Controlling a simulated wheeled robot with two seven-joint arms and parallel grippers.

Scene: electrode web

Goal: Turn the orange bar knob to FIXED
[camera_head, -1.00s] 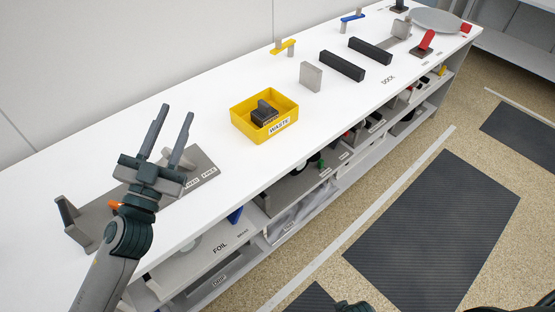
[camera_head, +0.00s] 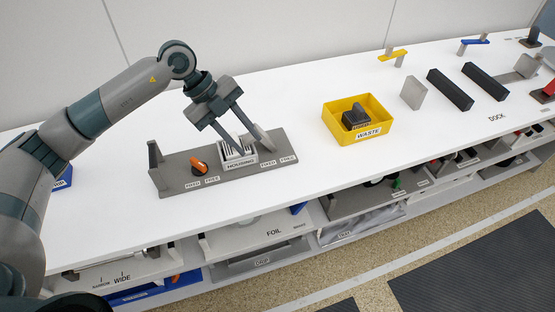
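The orange bar knob (camera_head: 197,162) sits on a dark base on the grey fixture plate (camera_head: 230,181), near its left end. It lies tilted in the picture, above a FIXED label and a FREE label on the plate's front edge; I cannot tell which it points to. A pale slotted block marked HOUSING (camera_head: 238,158) stands right of the knob. My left gripper (camera_head: 259,151) is open, its fingers apart and pointing down over the plate's right part, right of the knob. The fingers partly hide what is there, above a second FIXED and FREE label pair. My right gripper is not in view.
A grey upright wall (camera_head: 154,165) stands at the plate's left end. A yellow WASTE bin (camera_head: 376,125) holding a dark block stands to the right. Black bars (camera_head: 450,90) lie farther right. White table surface is free behind the plate.

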